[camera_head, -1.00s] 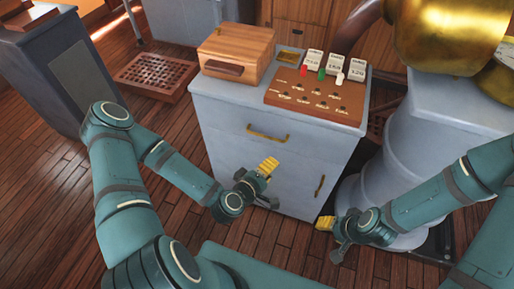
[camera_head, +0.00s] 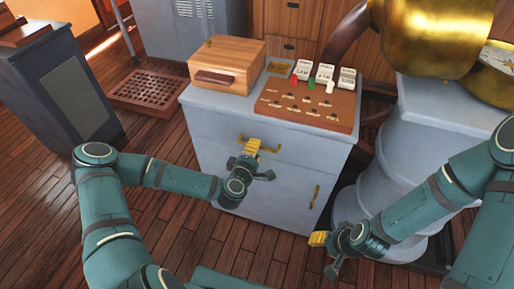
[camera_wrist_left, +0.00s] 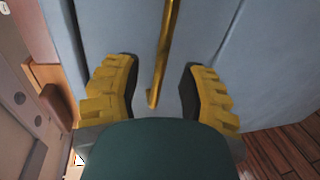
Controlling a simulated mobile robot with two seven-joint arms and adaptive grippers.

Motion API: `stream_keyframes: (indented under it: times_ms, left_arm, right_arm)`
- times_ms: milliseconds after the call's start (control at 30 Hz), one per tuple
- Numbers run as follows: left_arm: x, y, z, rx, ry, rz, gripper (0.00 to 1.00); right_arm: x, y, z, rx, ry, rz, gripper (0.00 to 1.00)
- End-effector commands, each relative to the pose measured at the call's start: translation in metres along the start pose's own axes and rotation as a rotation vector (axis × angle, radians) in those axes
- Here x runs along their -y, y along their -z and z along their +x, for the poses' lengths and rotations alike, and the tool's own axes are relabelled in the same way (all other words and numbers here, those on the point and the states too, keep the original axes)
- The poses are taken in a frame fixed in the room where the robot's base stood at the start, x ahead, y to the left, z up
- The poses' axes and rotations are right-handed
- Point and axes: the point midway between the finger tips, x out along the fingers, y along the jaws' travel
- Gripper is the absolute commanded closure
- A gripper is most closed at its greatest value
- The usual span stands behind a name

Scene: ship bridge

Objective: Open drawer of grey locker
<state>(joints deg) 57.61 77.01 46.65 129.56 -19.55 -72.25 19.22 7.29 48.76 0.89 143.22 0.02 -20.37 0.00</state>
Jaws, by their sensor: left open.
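The grey locker (camera_head: 206,172) stands in the middle of the head view. Its drawer (camera_head: 210,128) at the top of the front is closed. The drawer's brass bar handle (camera_head: 272,149) is partly hidden by my left gripper (camera_head: 252,147), which is at the handle. In the left wrist view, the brass handle (camera_wrist_left: 166,55) runs between the two yellow fingers of my open left gripper (camera_wrist_left: 160,92). The fingers stand apart from it on both sides. My right gripper (camera_head: 318,240) is low, in front of the locker's right side, away from the handle; its jaw state is unclear.
A wooden box (camera_head: 228,62) and a brown panel (camera_head: 305,106) with signal cards and small levers sit on the locker top. A lower door has a vertical brass handle (camera_head: 314,196). A grey pedestal (camera_head: 385,185) with brass fittings stands close at right. Wooden floor lies open at left.

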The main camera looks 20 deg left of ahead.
Motion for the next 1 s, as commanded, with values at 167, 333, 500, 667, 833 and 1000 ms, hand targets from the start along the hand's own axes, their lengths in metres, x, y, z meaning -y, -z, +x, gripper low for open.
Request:
stream_keyframes:
  times_ms: [167,333,500,667,833,1000]
  left_arm:
    - [0.001,0.0,0.021,0.0,0.0,0.0,0.59]
    - [0.0,0.0,0.027,0.001,0.0,0.0,0.59]
    - [0.0,0.0,0.027,0.001,0.0,0.0,0.59]
    - [0.0,0.0,0.027,0.001,0.001,0.0,0.84]
    - [0.0,0.0,0.027,0.001,0.001,0.0,1.0]
    - [0.0,0.0,0.027,0.001,0.001,0.001,1.0]
  right_arm:
    - [-0.002,0.001,0.004,-0.002,0.0,0.0,0.53]
    - [-0.002,0.001,0.005,-0.003,0.0,0.0,0.53]
    - [-0.002,0.001,0.004,-0.003,0.0,0.0,0.53]
    - [-0.002,0.001,0.004,-0.003,0.0,0.0,0.53]
    - [-0.002,0.001,0.004,-0.003,0.0,0.0,0.53]
    - [-0.002,0.001,0.004,-0.003,0.0,0.0,0.53]
